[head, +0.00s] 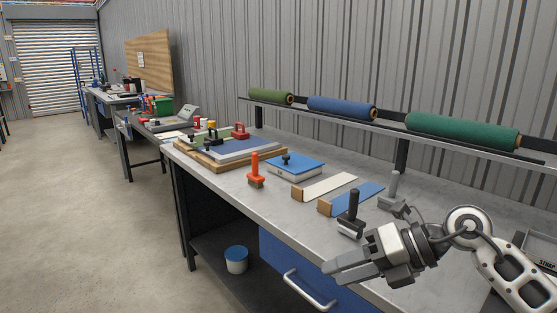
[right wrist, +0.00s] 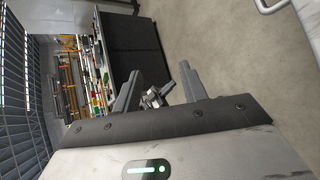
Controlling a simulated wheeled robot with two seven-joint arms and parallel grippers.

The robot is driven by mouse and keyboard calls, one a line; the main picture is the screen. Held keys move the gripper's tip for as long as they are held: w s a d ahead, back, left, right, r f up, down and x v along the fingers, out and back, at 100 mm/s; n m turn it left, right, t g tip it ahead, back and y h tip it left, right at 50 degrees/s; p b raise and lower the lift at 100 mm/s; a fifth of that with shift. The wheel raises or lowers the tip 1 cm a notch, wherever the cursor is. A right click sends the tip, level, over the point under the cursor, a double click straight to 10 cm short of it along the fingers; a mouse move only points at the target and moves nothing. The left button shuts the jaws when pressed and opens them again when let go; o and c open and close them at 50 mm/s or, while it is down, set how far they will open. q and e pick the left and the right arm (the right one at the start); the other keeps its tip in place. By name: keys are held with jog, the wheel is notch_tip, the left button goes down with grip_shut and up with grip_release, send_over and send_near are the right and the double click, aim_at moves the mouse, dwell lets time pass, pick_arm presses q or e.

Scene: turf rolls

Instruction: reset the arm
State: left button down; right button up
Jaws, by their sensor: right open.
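My right arm comes in from the right in the head view. Its gripper (head: 345,270) hangs in front of the workbench's near edge, above the blue drawer, pointing left. In the right wrist view the two fingers of the gripper (right wrist: 158,86) stand apart, with nothing held between them. My left gripper is in neither view.
The grey workbench (head: 232,184) carries a black-handled tool (head: 351,215), an orange-handled brush (head: 255,172), a blue block (head: 295,167) and two flat boards. Green and blue turf rolls (head: 462,131) lie on a rail behind. A bucket (head: 236,260) stands on the lower shelf. The floor at left is clear.

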jog(key=s+a+r+m+t+y, duration=0.2)
jog(key=s+a+m+y, duration=0.3)
jog(key=a+y, duration=0.15)
jog(key=s+d+f+m+t+h, duration=0.1)
jog(key=d+f+m+t+h, duration=0.45)
jog(key=m, duration=0.75)
jog(key=d+f+m+t+h, duration=0.3)
jog(key=f+m+t+h, duration=0.4)
jog(key=m, duration=0.5)
jog(key=s+f+m+g+h, duration=0.2)
jog(key=s+f+m+g, duration=0.4)
jog(key=s+f, duration=0.5)
jog(key=shift+s+d+f+m+p, duration=0.2)
jog(key=shift+d+f+m+p, duration=0.15)
jog(key=shift+f, duration=0.55)
